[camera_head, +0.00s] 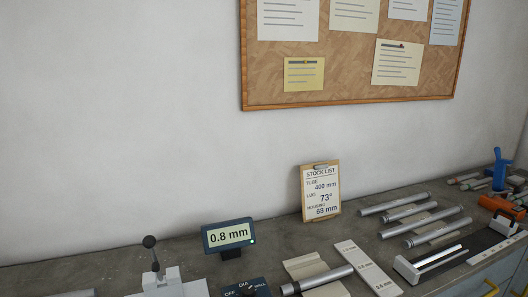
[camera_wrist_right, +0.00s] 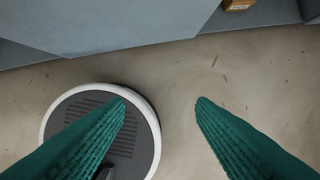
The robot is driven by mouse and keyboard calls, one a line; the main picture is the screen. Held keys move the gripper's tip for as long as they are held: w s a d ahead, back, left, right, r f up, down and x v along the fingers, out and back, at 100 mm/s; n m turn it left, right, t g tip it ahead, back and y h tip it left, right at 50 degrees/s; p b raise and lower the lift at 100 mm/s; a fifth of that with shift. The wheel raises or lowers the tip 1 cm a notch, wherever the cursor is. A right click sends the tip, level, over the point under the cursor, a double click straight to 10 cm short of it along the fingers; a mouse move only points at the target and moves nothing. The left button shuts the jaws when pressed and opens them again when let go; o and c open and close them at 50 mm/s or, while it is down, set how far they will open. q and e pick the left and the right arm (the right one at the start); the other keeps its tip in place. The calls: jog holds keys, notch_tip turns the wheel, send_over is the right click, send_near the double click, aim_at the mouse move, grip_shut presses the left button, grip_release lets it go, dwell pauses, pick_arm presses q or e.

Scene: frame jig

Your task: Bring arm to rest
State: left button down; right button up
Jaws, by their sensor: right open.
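My right gripper (camera_wrist_right: 161,104) shows in the right wrist view as two green ribbed fingers. No gripper or arm shows in the head view, so my left gripper is out of sight.
In the head view a workbench (camera_head: 190,249) carries a display (camera_head: 228,235) reading 0.8 mm, a stock list card (camera_head: 320,191), several metal tubes (camera_head: 437,226) and an orange tool (camera_head: 502,206). A corkboard (camera_head: 345,73) hangs behind. In the wrist view a grey cabinet (camera_wrist_right: 130,25) borders the floor (camera_wrist_right: 240,70).

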jog(key=s+d+f+g, duration=0.1)
jog(key=s+d+f, duration=0.2)
jog(key=s+f, duration=1.4)
notch_tip(320, 180, down, 3)
jog(key=shift+s+r+g, duration=0.15)
jog(key=shift+s+g, duration=0.15)
jog(key=shift+s, duration=0.1)
jog(key=shift+d, duration=0.1)
